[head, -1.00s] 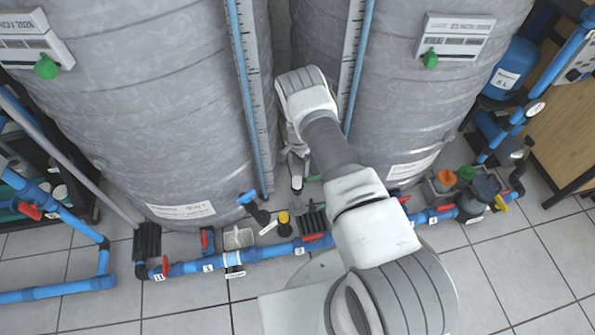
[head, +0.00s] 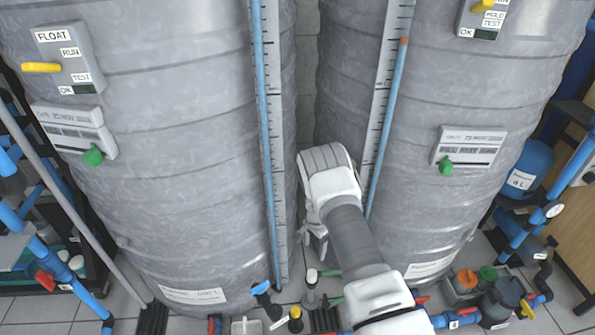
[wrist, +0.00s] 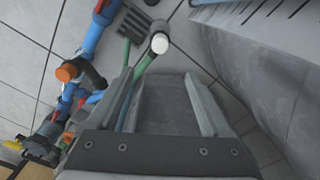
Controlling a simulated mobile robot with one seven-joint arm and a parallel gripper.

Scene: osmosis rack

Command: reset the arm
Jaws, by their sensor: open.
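My arm reaches forward between two large grey tanks. Its wrist end in the head view hangs in front of the gap between them, and the gripper beneath it is mostly hidden by the wrist. In the wrist view my gripper (wrist: 165,85) shows two fingers spread apart, with nothing between them but a grey surface behind. A white-topped pipe end (wrist: 159,43) with a green hose lies just beyond the fingers. It seems to be the white-capped fitting (head: 311,276) near the floor in the head view.
The left tank (head: 190,190) and right tank (head: 420,190) stand close on both sides. Level gauges run up their fronts. Blue pipework with red valve handles crosses below. A box with a yellow lever (head: 42,67) is on the left tank. Tiled floor shows at lower left.

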